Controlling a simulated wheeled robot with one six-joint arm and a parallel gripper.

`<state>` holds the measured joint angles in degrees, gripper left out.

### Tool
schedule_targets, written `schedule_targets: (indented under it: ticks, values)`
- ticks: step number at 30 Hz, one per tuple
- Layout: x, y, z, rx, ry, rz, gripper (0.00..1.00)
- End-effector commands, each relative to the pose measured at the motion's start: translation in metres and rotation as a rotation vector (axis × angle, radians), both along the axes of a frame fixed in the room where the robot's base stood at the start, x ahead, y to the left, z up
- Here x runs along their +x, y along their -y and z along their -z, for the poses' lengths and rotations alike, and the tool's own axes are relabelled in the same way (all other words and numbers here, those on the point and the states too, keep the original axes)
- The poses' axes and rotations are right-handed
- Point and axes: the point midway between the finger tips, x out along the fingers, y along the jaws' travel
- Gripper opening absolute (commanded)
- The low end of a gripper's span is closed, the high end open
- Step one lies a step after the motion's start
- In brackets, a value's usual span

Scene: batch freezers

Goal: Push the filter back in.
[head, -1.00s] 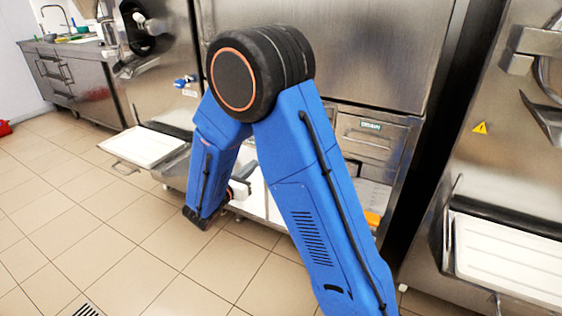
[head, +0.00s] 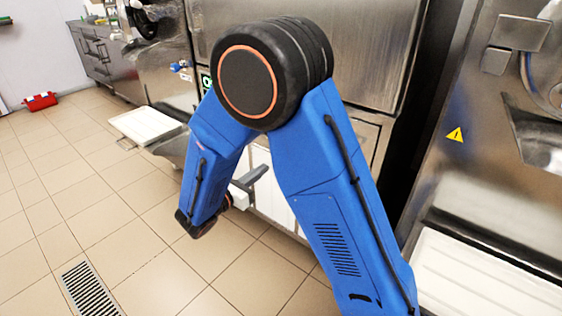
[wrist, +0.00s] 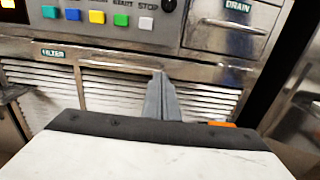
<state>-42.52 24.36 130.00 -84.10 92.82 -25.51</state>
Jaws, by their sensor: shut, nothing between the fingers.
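In the wrist view a green FILTER label (wrist: 53,53) is on the steel front at the left, above a slatted panel (wrist: 50,78). More slatted panels extend to the right. I cannot tell which part is the filter or how far it stands out. My gripper (wrist: 162,78) is shut and empty, its grey fingers pointing at the slatted front, right of the label. I cannot tell whether the tips touch it. In the head view my gripper (head: 255,175) is low before the middle machine, partly behind my blue arm.
Buttons (wrist: 97,17) and a drawer labelled DRAIN (wrist: 230,32) are above the slats. An orange object (wrist: 221,124) is partly hidden. White trays stand out at the left (head: 147,124) and right (head: 480,275). Tiled floor with a drain grate (head: 88,288) is open at left.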

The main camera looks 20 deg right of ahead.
Motion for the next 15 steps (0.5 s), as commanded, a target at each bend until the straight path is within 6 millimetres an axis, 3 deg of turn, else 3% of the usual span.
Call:
schedule_targets:
  ticks: [15]
  values:
    - [0.045, 0.064, 0.000, 0.000, 0.000, 0.003, 0.00]
